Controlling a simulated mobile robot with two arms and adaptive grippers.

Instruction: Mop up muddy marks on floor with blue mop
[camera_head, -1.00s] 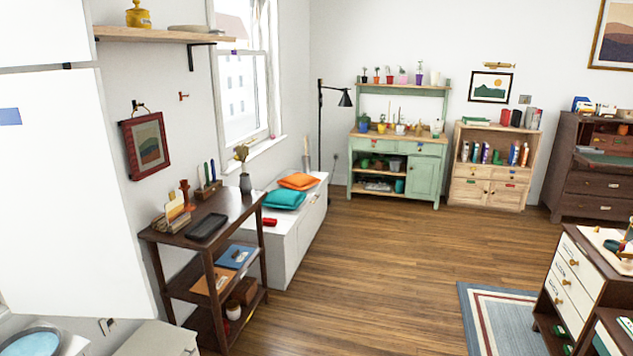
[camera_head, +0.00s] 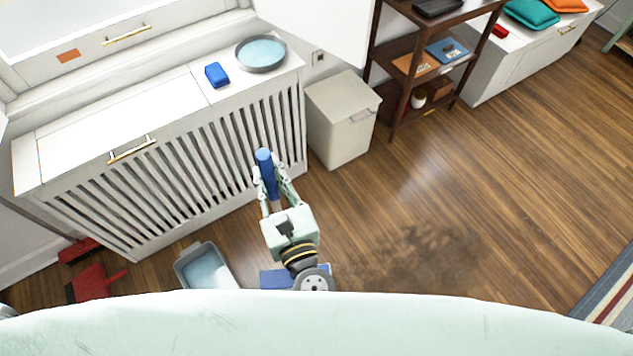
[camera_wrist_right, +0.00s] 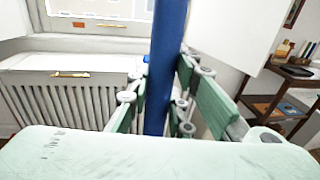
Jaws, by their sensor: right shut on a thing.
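My right gripper (camera_head: 268,184) is shut on the blue handle of the mop (camera_head: 264,158), whose top end sticks up past the fingers. In the right wrist view the blue handle (camera_wrist_right: 166,50) runs upright between the fingers of the gripper (camera_wrist_right: 160,100). A flat blue piece (camera_head: 273,279), seemingly the mop head, shows low beside my arm, near the floor; whether it touches the floor is hidden. Dark muddy marks (camera_head: 425,255) spread over the wooden floor to the right of the gripper. My left gripper is not in view.
A white slatted cabinet (camera_head: 160,165) stands left, with a blue sponge (camera_head: 216,74) and round basin (camera_head: 261,53) on top. A lidded bin (camera_head: 340,117) stands beside it. A tray of water (camera_head: 206,268) and red dustpan (camera_head: 92,284) lie on the floor. A striped rug (camera_head: 610,290) lies right.

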